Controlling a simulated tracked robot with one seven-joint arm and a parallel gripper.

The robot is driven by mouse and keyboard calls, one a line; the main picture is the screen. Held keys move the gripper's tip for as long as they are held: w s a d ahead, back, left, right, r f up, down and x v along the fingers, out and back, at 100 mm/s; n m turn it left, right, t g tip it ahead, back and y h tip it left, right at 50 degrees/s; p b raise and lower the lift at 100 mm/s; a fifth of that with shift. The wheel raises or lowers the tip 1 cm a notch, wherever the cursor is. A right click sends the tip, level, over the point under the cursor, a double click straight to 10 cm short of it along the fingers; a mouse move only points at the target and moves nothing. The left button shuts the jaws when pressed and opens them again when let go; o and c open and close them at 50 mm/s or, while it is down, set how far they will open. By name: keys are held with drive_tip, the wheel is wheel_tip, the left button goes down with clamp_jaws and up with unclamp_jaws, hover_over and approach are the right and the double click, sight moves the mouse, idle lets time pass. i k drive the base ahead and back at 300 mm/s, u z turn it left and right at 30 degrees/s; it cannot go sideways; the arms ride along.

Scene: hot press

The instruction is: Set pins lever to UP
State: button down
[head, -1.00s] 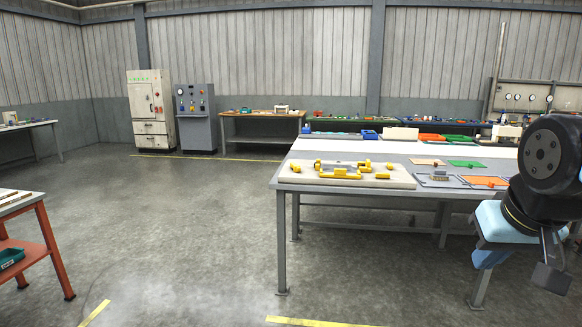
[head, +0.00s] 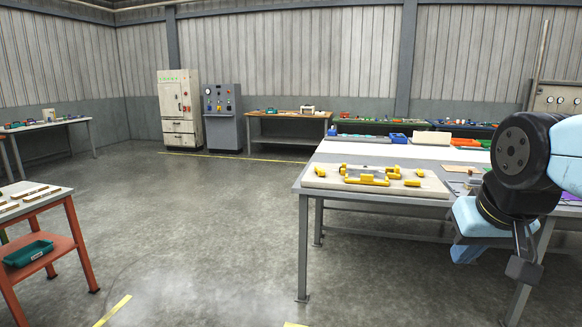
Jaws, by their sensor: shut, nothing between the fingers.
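I cannot make out a pins lever in this view. Across the room against the back wall stands a grey control cabinet (head: 222,128) with coloured buttons and dials on its sloped top; details on it are too small to read. Beside it on the left is a tall cream cabinet (head: 181,108) with green lit marks near its top. My gripper (head: 523,271) hangs at the lower right, small and dark, with its fingers together and nothing held. It is in front of the near workbench and far from both cabinets.
A large grey workbench (head: 312,190) with a pale board (head: 330,183) of yellow parts stands at the right. A wooden bench (head: 256,134) stands at the back. The floor between is open.

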sight(321, 172)
drive_tip(key=u, duration=0.4)
drive_tip(key=i, duration=1.95)
drive_tip(key=z, duration=0.5)
drive_tip(key=k, duration=0.95)
drive_tip(key=z, duration=0.2)
drive_tip(key=i, duration=0.9)
drive_tip(key=u, duration=0.05)
